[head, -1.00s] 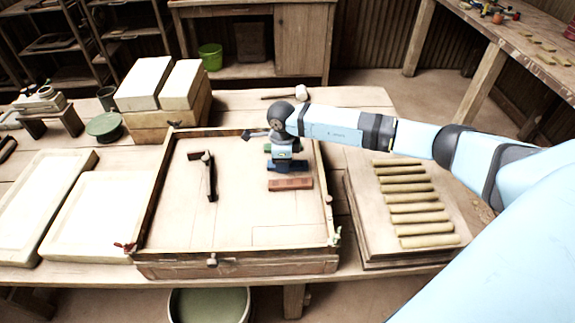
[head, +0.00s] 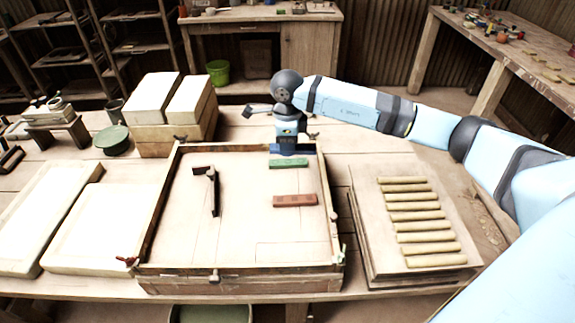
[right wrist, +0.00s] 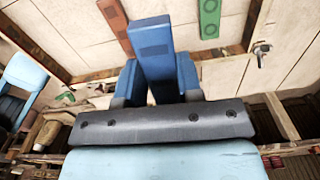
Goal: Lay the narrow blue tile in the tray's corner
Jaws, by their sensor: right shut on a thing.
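The narrow blue tile (head: 306,149) is in my right gripper (head: 290,143), near the far right part of the wooden tray (head: 160,220). In the right wrist view the blue tile (right wrist: 155,45) juts out from between the shut fingers (right wrist: 153,88). Its height above the tray is hard to tell. A green tile (head: 289,163) lies in the tray just in front of the gripper, and a red-brown tile (head: 295,201) lies nearer. Both show in the right wrist view, green (right wrist: 209,15) and red-brown (right wrist: 114,22). My left gripper is out of view.
A dark angled tool (head: 214,192) lies in the tray's left half. Faint rectangles are marked on the tray floor near its front right corner. A board with several clay rolls (head: 415,224) stands to the right. Pale slabs (head: 108,225) lie to the left.

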